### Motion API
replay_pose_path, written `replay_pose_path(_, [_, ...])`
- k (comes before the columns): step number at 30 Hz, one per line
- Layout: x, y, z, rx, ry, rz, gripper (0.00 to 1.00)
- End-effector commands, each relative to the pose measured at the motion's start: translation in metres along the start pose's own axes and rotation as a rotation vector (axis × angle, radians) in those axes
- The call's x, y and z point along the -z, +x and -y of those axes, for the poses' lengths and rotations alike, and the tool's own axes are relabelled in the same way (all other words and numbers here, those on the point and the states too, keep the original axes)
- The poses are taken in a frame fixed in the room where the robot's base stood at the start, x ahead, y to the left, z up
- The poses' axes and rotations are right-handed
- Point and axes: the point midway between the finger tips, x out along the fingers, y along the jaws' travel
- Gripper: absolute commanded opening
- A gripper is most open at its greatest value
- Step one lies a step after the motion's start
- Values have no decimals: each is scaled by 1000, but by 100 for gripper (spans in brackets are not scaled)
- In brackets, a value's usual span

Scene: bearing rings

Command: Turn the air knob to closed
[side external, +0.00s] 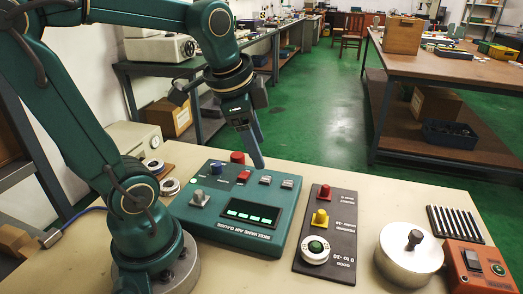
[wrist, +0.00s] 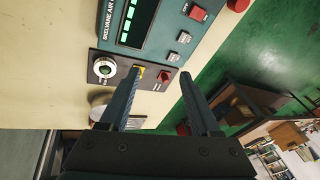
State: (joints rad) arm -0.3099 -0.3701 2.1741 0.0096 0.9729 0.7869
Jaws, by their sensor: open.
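The teal air gauge (side external: 235,212) lies on the bench with a lit green bar display (side external: 250,212). It carries a grey knob (side external: 199,197) at the left, a round red knob (side external: 237,158) at the back edge, a red switch (side external: 243,176) and two grey switches. I cannot read which knob is the air knob. My gripper (side external: 259,166) points down near the gauge's back right edge, apart from both knobs. In the wrist view its fingers (wrist: 160,72) are spread with nothing between them. The round red knob (wrist: 238,4) shows at that view's top edge; the grey knob is not in view.
A dark board (side external: 325,235) right of the gauge has red and yellow posts and a pale ring (side external: 314,250) around a green centre. Farther right are a lidded metal pot (side external: 408,255), a ribbed black rack (side external: 455,224) and an orange box (side external: 480,268). Bare bench lies in front.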

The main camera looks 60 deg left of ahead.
Motion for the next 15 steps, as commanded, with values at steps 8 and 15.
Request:
replay_pose_path(8, [-55, 48, 87, -100, -53, 202, 64])
replay_pose_path(15, [-112, 76, 111, -185, -242, 282, 64])
